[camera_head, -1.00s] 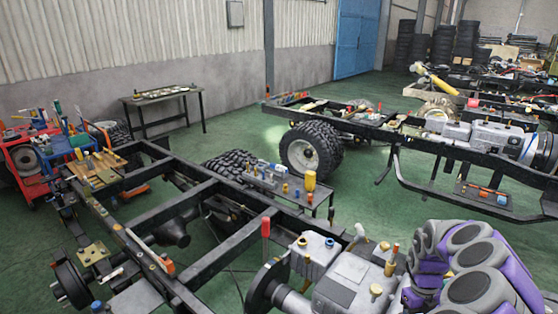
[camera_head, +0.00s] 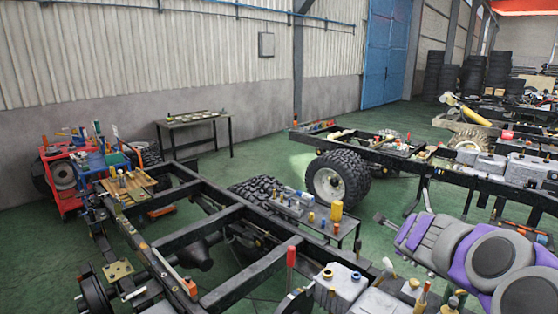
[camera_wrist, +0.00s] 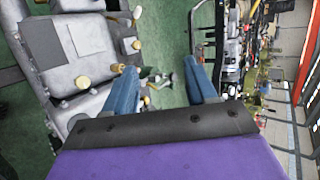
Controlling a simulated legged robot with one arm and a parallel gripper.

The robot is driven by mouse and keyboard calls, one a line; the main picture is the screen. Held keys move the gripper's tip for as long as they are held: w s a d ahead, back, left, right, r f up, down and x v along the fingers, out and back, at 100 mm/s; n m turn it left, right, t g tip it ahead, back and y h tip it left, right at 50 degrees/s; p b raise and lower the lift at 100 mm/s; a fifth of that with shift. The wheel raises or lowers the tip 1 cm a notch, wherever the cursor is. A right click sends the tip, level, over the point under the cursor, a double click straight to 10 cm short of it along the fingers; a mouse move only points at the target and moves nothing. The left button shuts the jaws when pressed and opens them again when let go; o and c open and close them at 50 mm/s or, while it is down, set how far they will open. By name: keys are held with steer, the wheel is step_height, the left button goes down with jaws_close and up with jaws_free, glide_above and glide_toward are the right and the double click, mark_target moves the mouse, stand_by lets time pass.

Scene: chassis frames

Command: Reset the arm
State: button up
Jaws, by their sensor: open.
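My arm (camera_head: 470,250), purple and grey, reaches in from the lower right in the head view. My gripper is at its far end, small and hard to make out there. In the wrist view my gripper (camera_wrist: 160,66) shows two blue fingers standing apart, with nothing held between them. Green floor and small blurred parts show beyond the fingers. A grey engine block (camera_wrist: 75,55) lies to the left of the fingers in the wrist view, apparently clear of them.
A black chassis frame (camera_head: 214,216) fills the near left, with engine parts (camera_head: 340,285) close to my arm. A low bench (camera_head: 318,224) with small items stands behind it. A second chassis (camera_head: 420,170) lies further right. Green floor (camera_head: 260,165) is open between them.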

steer(key=a+r+n+t+y, duration=0.25)
steer(key=a+r+n, duration=0.25)
steer(key=a, duration=0.6)
steer(key=a+r+n+t+y, duration=0.2)
steer(key=a+r+n+y, duration=0.3)
steer(key=a, duration=0.5)
steer(key=s+a+f+n+g+y, duration=0.2)
steer(key=s+a+n+g+y, duration=0.2)
steer(key=s+a+n, duration=0.75)
steer(key=s+a+f+n+g, duration=0.1)
steer(key=s+a+f+g, duration=0.25)
steer(key=s, duration=0.35)
steer(key=s+a+f+n+g, duration=0.1)
steer(key=s+a+f+g, duration=0.1)
steer(key=s+f, duration=0.3)
steer(key=s+d+f+g+h, duration=0.2)
steer(key=s+d, duration=0.1)
steer(key=s, duration=0.4)
steer(key=s+d+f+n+g+h, duration=0.1)
steer(key=s+d+f+g+h, duration=0.1)
steer(key=s+d, duration=0.2)
steer(key=s+d+f+n+g+h, duration=0.1)
steer(key=s+d, duration=0.3)
steer(key=s, duration=0.6)
steer(key=shift+f+g+h, duration=0.45)
steer(key=shift+g+h, duration=0.1)
steer(key=shift+g, duration=0.05)
steer(key=shift+a+n, duration=0.1)
steer(key=shift+n, duration=0.15)
